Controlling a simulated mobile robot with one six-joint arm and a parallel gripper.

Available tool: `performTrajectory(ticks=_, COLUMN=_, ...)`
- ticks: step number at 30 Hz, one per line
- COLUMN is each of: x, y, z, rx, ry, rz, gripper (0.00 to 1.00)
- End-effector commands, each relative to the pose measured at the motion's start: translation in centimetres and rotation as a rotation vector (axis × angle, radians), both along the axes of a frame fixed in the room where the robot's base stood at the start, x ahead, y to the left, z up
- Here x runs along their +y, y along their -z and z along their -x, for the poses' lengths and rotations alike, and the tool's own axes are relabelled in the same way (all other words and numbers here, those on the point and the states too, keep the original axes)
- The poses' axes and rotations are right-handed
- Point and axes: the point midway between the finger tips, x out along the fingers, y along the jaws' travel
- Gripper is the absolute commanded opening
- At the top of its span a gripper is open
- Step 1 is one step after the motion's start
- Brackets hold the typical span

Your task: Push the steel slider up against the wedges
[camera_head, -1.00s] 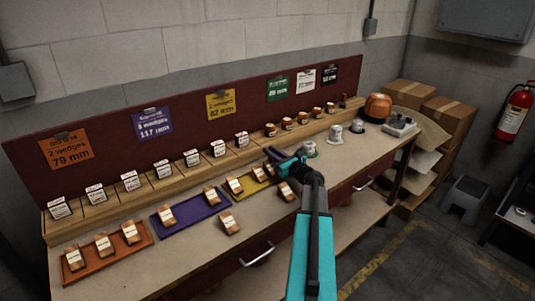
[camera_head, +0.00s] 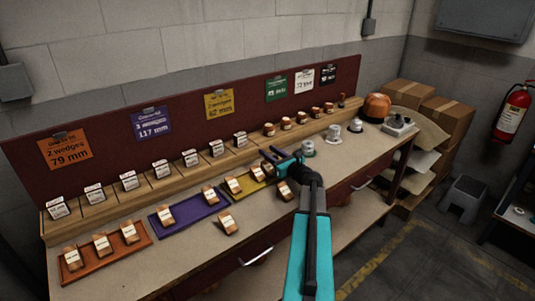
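Wooden wedges with white labels stand on coloured trays along the bench. Several wedges (camera_head: 102,245) are on the orange tray (camera_head: 90,262). Two wedges, one of them at the left (camera_head: 166,216), are on the purple tray (camera_head: 187,218). Wedges (camera_head: 234,184) also stand on the yellow tray (camera_head: 246,179). Two more wedges (camera_head: 228,223) sit on the bare bench in front. My gripper (camera_head: 272,158) is over the right end of the yellow tray, near a wedge. The arm partly hides this area, and I cannot tell whether its fingers are open. I cannot make out the steel slider.
A wooden ledge (camera_head: 107,205) with labelled blocks and small pegs runs along the back board (camera_head: 185,140). Pale and green-based hat-like forms (camera_head: 333,134), an orange dome (camera_head: 376,107) and a grey device (camera_head: 399,124) stand at the right. The front bench strip is mostly clear.

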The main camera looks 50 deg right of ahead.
Motion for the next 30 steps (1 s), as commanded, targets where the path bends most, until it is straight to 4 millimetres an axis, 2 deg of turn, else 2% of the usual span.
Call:
performTrajectory(ticks=8, x=0.5, y=0.1, z=2.7, rx=0.000, ry=0.001, rz=0.000, gripper=0.34)
performTrajectory(ticks=24, x=1.6, y=0.1, z=10.5, rx=0.000, ry=0.002, rz=0.000, gripper=0.34)
performTrajectory(ticks=30, x=1.9, y=0.0, z=12.4, rx=-0.001, ry=0.001, rz=-0.001, gripper=0.34)
